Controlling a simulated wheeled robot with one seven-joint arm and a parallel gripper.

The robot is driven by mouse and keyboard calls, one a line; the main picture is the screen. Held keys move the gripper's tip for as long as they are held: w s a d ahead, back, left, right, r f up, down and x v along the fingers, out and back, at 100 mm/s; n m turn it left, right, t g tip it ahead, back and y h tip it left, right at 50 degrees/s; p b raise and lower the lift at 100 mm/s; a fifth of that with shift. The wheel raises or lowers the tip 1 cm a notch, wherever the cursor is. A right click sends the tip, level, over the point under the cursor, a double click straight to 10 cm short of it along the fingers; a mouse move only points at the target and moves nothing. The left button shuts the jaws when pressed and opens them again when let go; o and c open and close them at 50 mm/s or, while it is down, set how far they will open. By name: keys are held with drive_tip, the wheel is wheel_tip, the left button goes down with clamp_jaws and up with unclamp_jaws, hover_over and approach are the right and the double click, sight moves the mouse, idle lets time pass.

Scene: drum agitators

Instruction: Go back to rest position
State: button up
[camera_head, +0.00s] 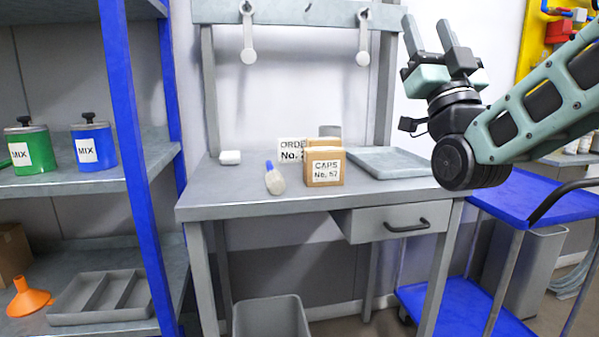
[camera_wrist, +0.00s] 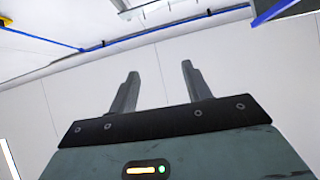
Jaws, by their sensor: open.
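My gripper (camera_head: 430,37) is raised at the upper right in the head view, its two fingers pointing up and spread apart. It is open and empty, well above the workbench (camera_head: 240,202) and to the right of its hanging hooks. In the wrist view my gripper (camera_wrist: 160,88) shows both fingers apart with only the pale wall and ceiling beyond them. My arm comes in from the right edge of the head view, over the blue cart.
The workbench holds a CAPS box (camera_head: 325,168), a brush-like tool (camera_head: 274,180), an order sign (camera_head: 291,150) and a grey tray (camera_head: 388,162). Its drawer (camera_head: 385,222) looks slightly open. A blue cart (camera_head: 530,197) stands right; shelves with green (camera_head: 31,150) and blue (camera_head: 93,146) MIX drums stand left.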

drive_tip(key=w+a+f+g+b, duration=0.1)
drive_tip(key=a+f+g, duration=0.2)
drive_tip(key=f, duration=0.2)
drive_tip(key=w+a+f+n+g+y+b, duration=0.1)
drive_tip(key=a+f+g, duration=0.15)
drive_tip(key=f, duration=0.35)
drive_tip(key=w+a+f+g+b, duration=0.1)
drive_tip(key=a+f+g, duration=0.1)
drive_tip(key=f+g, duration=0.25)
drive_tip(key=s+a+f+n+g+b, duration=0.1)
drive_tip(key=s+a+f+g, duration=0.15)
drive_tip(key=f, duration=0.55)
drive_tip(key=s+a+f+n+g+b, duration=0.15)
drive_tip(key=s+f+g, duration=0.25)
drive_tip(key=f, duration=0.4)
drive_tip(key=s+d+f+n+g+h+b, duration=0.1)
drive_tip(key=s+d+f+g+h+b, duration=0.15)
drive_tip(key=s+f+g, duration=0.6)
drive_tip(key=s+d+f+n+g+h+b, duration=0.1)
drive_tip(key=s+d+f+g+h, duration=0.3)
drive_tip(key=s+f, duration=0.95)
wheel_tip(320, 180, up, 35)
drive_tip(key=s+p, duration=0.3)
drive_tip(key=p, duration=2.7)
drive_tip(key=shift+a+f+p, duration=0.2)
drive_tip(key=shift+a+p, duration=0.05)
drive_tip(key=shift+p, duration=0.15)
